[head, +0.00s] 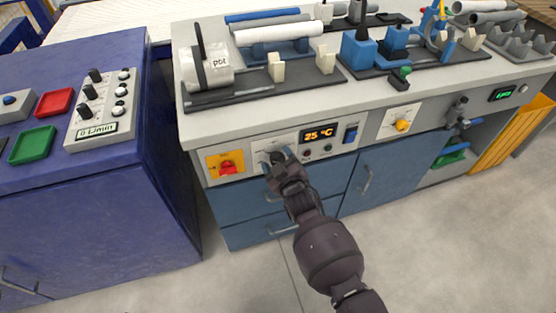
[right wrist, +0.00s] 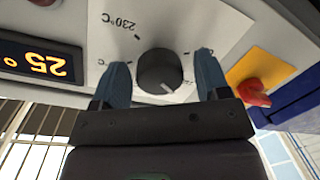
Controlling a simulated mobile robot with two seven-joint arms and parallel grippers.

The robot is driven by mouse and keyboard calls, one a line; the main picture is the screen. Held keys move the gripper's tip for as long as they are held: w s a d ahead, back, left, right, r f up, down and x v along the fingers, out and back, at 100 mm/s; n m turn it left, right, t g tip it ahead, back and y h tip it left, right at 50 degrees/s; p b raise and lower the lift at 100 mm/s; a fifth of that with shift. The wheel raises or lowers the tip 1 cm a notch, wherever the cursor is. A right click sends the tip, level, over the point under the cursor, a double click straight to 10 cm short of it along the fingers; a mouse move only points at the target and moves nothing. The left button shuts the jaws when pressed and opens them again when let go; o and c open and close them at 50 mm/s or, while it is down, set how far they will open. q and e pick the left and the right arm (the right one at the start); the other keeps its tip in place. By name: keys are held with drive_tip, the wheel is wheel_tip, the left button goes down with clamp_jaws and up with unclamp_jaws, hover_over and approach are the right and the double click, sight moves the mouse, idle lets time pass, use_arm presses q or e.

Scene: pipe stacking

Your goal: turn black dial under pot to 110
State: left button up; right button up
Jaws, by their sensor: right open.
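The black dial (right wrist: 158,70) sits on a white panel in the right wrist view, with a 230°C mark near it. Its white pointer line points toward the lower right of that picture. My right gripper (right wrist: 162,78) is open, with one blue-grey finger on each side of the dial and visible gaps between. In the head view my right gripper (head: 276,163) is at the dial on the bench front and partly hides it. The pot (head: 208,72), a pale cylinder with a label, lies on a dark base above the panel. My left gripper is not in view.
An orange display (head: 321,134) reads 25 °C beside the dial. A red knob on a yellow plate (head: 226,165) is on the other side. A blue switch (head: 351,134) is farther right. Blue drawers (head: 270,205) are below; a blue cabinet (head: 90,210) stands left.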

drive_tip(key=shift+s, duration=0.1)
drive_tip(key=f+p+v, duration=0.1)
drive_tip(key=p+v, duration=0.2)
drive_tip(key=v, duration=0.7)
drive_tip(key=shift+s+r, duration=0.3)
drive_tip(key=shift+r, duration=0.15)
drive_tip(key=shift+d, duration=0.15)
